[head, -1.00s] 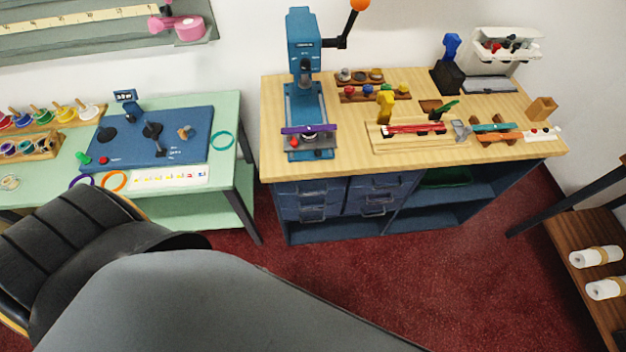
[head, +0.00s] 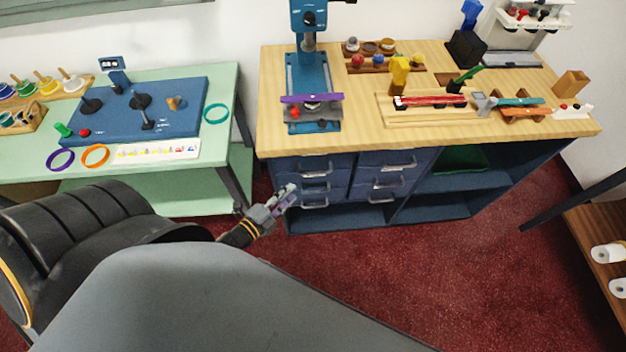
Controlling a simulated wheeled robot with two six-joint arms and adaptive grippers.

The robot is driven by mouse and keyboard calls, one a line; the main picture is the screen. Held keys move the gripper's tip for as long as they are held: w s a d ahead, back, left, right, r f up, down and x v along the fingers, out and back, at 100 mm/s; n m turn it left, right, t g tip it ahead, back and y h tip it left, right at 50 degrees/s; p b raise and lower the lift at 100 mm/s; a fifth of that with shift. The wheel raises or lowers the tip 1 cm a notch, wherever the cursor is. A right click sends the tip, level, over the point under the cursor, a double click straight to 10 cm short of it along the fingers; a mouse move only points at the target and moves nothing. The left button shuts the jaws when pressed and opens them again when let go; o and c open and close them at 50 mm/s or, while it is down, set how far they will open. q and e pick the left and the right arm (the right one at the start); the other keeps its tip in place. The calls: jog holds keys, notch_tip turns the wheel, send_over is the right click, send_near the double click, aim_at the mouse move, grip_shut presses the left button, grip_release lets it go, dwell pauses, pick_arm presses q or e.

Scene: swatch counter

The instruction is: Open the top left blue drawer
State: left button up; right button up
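The top left blue drawer (head: 290,168) is under the left end of the wooden counter. It looks shut, with a metal handle (head: 317,174) on its front. More blue drawers sit below it, and a second column of drawers (head: 372,178) stands to its right. My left gripper (head: 286,197) is in front of the left column's lower left part, below and to the left of the top handle, and appears apart from it. Its fingers are small, and whether they are open cannot be made out. My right gripper is not in view.
The wooden counter (head: 361,120) overhangs the drawers and carries a blue press (head: 307,70) and several small tools. A green table (head: 215,150) stands at the left, its leg near my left arm. Red carpet (head: 440,265) in front is clear.

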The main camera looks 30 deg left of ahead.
aim_at(313, 173)
pick_arm(q)
jog(key=shift+m+t, duration=0.3)
jog(key=shift+m, duration=0.1)
jog(key=x, duration=0.3)
jog(key=r+p+x, duration=0.1)
jog(key=x, duration=0.3)
jog(key=d+x, duration=0.1)
jog(key=x, duration=0.2)
jog(key=shift+w+r, duration=0.3)
jog(key=shift+w, duration=0.05)
jog(key=shift+c, duration=0.3)
grip_shut()
